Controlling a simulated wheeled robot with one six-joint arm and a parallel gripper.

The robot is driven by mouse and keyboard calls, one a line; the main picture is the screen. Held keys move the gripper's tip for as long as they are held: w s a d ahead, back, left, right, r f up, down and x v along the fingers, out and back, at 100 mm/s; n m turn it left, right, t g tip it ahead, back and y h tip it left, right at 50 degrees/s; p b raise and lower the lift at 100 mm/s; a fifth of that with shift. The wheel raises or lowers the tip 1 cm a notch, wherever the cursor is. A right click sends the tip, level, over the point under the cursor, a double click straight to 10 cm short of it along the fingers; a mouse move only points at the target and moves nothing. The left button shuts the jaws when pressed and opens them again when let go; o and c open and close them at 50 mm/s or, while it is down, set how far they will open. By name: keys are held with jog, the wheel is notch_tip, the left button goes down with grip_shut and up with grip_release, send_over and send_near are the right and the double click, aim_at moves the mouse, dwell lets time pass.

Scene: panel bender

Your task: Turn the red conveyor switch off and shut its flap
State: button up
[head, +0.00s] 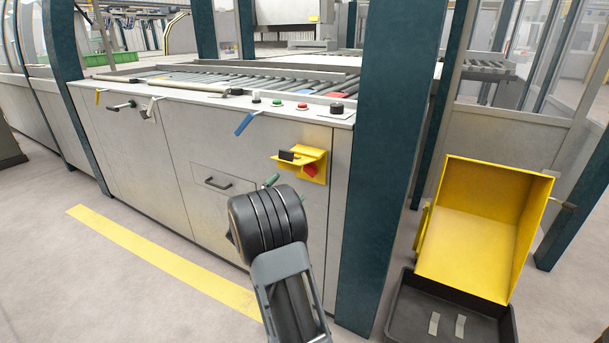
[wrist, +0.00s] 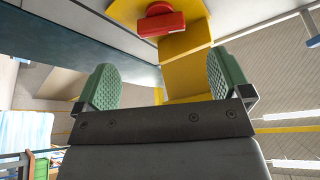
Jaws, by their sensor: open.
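The red switch (head: 311,170) sits on a yellow plate (head: 321,174) on the right of the grey machine front. Its yellow flap (head: 306,151) stands open, jutting out from the plate, with a dark grip (head: 287,156) at its outer end. The red switch handle (wrist: 161,24) shows at the top of the wrist view, with the yellow flap (wrist: 187,75) below it, seen between the fingers. My gripper (head: 271,181) is left of and below the switch, partly hidden by my wrist. Its green fingers are apart and empty in the wrist view (wrist: 165,85).
A blue lever (head: 244,124) and a drawer handle (head: 217,184) stick out of the machine front. A dark blue post (head: 382,150) stands just right of the switch. A yellow bin (head: 481,225) over a black tray stands farther right. The floor left is clear.

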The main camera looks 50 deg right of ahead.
aim_at(305, 171)
jog(key=b+x, duration=0.1)
jog(key=x, duration=0.8)
jog(key=shift+r, duration=0.1)
jog(key=c, duration=0.9)
